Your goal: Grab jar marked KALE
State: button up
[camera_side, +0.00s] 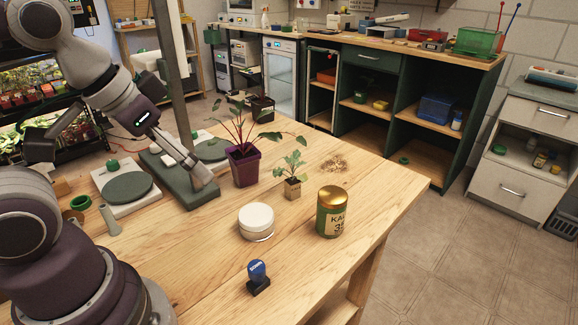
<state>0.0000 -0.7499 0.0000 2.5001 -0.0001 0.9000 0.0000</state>
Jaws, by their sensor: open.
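The jar (331,224) stands upright near the right front edge of the wooden table. It has a gold lid and a green and cream label that reads "KAL" and "35", with the rest turned out of sight. My gripper (204,182) is to the left of the jar and farther back, over a dark grey stand base. It points down and to the right. It is open, holds nothing I can see, and is well apart from the jar. The gap between its fingers is hard to make out.
A white lidded tub (256,221) stands left of the jar. A purple pot (244,167) with a leafy plant and a small potted seedling (292,190) stand behind. A blue-handled stamp (258,275) is in front. Table (330,265) around the jar is bare.

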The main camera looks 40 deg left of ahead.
jog(key=shift+o, duration=0.5)
send_near(327, 193)
notch_tip(327, 193, down, 3)
jog(key=shift+t, duration=0.5)
jog(key=x, duration=0.5)
jog(key=shift+w+f, duration=0.1)
jog(key=shift+w, duration=0.45)
jog(key=x, duration=0.4)
jog(key=d+x, duration=0.1)
jog(key=x, duration=0.1)
jog(key=shift+s+f, duration=0.25)
jog(key=shift+f, duration=0.05)
jog(key=c, duration=1.3)
